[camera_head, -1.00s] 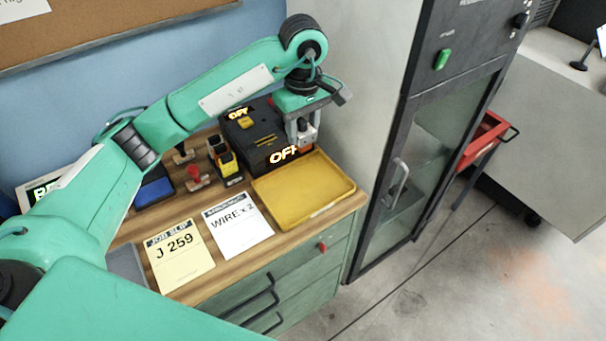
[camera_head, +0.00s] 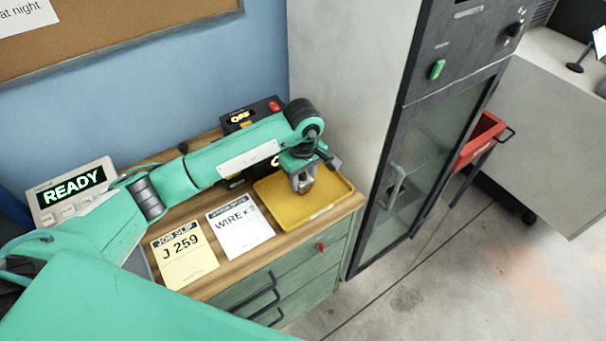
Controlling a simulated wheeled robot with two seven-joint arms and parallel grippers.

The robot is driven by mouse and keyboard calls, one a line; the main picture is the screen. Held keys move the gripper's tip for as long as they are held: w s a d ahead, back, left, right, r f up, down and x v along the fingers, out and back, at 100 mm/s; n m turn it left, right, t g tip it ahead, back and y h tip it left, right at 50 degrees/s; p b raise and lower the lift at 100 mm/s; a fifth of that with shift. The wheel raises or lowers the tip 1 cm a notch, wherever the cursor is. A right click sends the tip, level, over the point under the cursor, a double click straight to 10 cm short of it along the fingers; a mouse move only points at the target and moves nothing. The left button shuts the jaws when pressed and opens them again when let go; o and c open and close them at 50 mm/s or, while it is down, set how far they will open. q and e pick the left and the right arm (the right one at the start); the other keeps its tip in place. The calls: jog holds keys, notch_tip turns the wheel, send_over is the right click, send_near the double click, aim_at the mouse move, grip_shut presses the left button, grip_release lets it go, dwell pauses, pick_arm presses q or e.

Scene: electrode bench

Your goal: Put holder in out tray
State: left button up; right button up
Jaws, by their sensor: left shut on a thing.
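The out tray appears to be the yellow tray (camera_head: 326,205) at the right end of the wooden bench top. My left gripper (camera_head: 304,186) is over the tray's left-middle part, pointing down. It is shut on a small orange-brown thing, likely the holder (camera_head: 305,189), mostly hidden by the fingers. I cannot tell whether the holder touches the tray floor. My right gripper is not in view.
A black box with an OFF display (camera_head: 240,117) stands behind my left arm. A READY display unit (camera_head: 72,190) is at the left. A yellow job slip (camera_head: 183,255) and a white WIRE sheet (camera_head: 238,231) lie in front. A tall dark cabinet (camera_head: 420,150) stands right of the bench.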

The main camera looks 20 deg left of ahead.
pick_arm(q)
jog(key=shift+f+b, duration=0.15)
jog(key=shift+b, duration=0.15)
jog(key=o, duration=1.3)
